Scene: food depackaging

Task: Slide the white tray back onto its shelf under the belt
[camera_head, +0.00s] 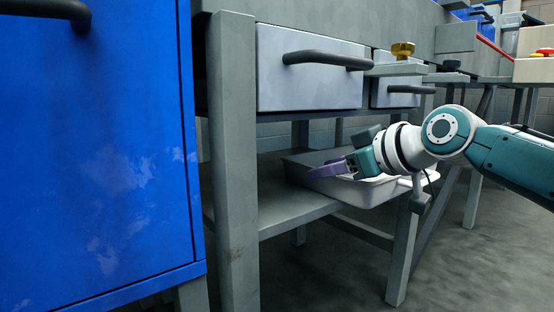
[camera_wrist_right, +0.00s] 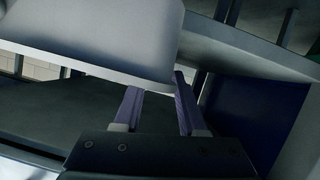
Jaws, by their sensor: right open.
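The white tray (camera_head: 365,194) is at the right end of the grey lower shelf (camera_head: 285,213), with its near right part out past the shelf's front edge. My right gripper (camera_head: 320,171) is at the tray's near side, its purple fingers reaching over the tray. In the right wrist view the tray (camera_wrist_right: 95,30) fills the upper left, and my right gripper (camera_wrist_right: 157,84) is open. The left fingertip meets the tray's edge in the picture; I cannot tell whether they touch. My left gripper is not in view.
A grey table leg (camera_head: 232,160) stands left of the shelf, and a blue cabinet (camera_head: 95,150) fills the left. Drawers with black handles (camera_head: 328,61) hang above. Another leg (camera_head: 402,250) stands below the tray. The shelf's left part is bare.

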